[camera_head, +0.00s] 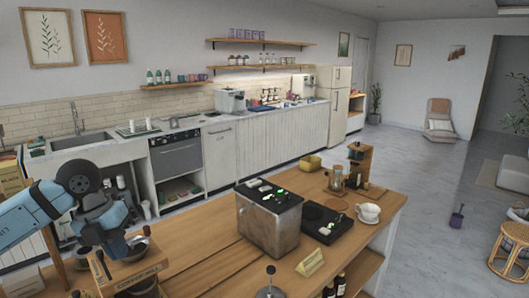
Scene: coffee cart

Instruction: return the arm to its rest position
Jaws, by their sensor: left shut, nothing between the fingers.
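My left arm (32,215) comes in from the left edge, with a blue link and a dark round joint, and bends down at the wrist. My left gripper (112,246) is at the lower left, close to a wooden box with lettering on its front (138,275). It is shut and holds nothing. Its fingertips are small and partly hidden, and I cannot tell whether it touches the box. My right arm and right gripper are not in view.
On the wooden counter stand a metal coffee machine (268,225), a black scale-like unit (325,222), a white cup (368,211), a yellow bowl (311,162) and a wooden sign (310,262). The counter between the box and the machine looks clear.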

